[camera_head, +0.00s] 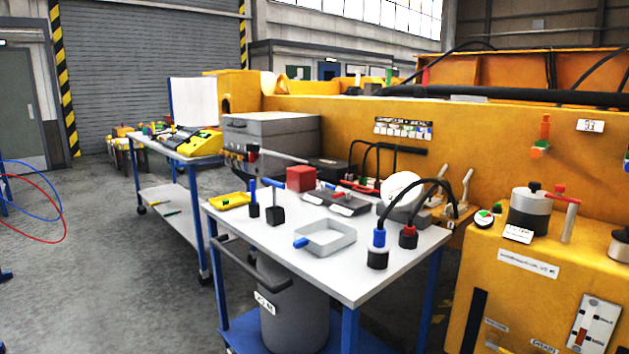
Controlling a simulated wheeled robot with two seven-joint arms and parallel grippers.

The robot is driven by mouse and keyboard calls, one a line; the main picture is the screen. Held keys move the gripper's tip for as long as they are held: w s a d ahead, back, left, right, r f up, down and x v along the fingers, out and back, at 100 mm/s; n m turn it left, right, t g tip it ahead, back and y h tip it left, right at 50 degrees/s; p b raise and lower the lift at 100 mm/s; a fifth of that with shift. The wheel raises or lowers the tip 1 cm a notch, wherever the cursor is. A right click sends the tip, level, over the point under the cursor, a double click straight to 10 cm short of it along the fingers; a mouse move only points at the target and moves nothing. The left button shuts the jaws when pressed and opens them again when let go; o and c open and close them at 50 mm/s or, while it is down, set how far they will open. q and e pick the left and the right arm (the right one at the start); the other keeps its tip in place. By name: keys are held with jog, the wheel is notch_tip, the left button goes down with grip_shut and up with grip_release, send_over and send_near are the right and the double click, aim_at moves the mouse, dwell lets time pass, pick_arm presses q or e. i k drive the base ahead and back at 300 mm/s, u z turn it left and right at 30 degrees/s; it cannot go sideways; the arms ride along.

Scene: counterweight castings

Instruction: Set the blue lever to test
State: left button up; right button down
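Several blue-handled parts show, and I cannot tell which one is the blue lever. A black block with a blue T-shaped handle (275,198) stands upright on the white cart top (335,281). Beside it stands a slimmer dark piece with a blue upper part (253,192). At the right edge a small blue part (627,160) on the yellow casting is cut off by the frame. No "test" marking is readable. Neither of my grippers is in view.
Two black cables end in a blue-collared plug (378,249) and a red-collared plug (408,236) on the cart. A yellow machine (516,290) with a red lever (570,212) stands right. A grey canister (294,313) is under the cart top.

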aim_at(333, 187)
jog(key=u, duration=1)
jog(key=i, duration=1)
jog(key=u, duration=0.55)
jog(key=i, duration=1.2)
jog(key=z, duration=1.15)
jog(key=i, duration=0.6)
jog(key=z, duration=0.7)
